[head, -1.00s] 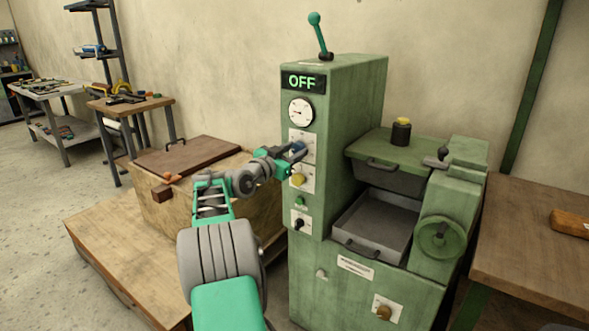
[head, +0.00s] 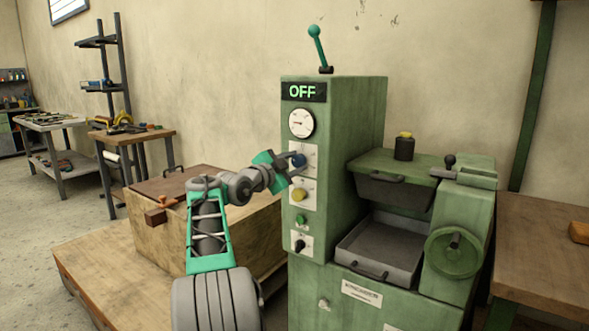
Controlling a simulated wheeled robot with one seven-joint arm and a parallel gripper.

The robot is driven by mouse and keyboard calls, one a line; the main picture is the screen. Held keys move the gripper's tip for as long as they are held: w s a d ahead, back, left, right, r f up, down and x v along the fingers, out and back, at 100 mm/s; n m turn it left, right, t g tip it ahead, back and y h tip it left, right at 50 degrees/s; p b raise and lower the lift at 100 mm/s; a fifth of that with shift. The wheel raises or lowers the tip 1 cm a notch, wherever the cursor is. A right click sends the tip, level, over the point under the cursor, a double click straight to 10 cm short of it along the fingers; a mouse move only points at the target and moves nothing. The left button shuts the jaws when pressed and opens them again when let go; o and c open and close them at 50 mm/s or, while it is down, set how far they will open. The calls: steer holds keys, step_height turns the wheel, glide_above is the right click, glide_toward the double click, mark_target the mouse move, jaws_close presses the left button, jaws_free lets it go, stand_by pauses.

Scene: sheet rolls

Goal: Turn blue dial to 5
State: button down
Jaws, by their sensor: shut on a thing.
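The blue dial (head: 298,160) sits on a white plate on the front of the green machine (head: 340,130), below the round gauge. My gripper (head: 293,163) reaches in from the left and is shut on the blue dial. The fingers hide part of the dial and its plate, and the marks are too small to read. A yellow dial (head: 299,195) is on the plate just below. The display (head: 304,92) at the top reads OFF.
A green button (head: 300,219) and a black switch (head: 300,245) are lower on the same panel. A wooden crate (head: 240,235) stands left of the machine under my arm. A workbench (head: 545,235) is at the right.

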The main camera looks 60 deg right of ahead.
stand_by(0.4)
steer(key=c, duration=0.9)
jaws_free()
steer(key=w+a, duration=0.1)
steer(key=a, duration=0.6)
steer(key=shift+a, duration=0.4)
steer(key=shift+w, duration=0.1)
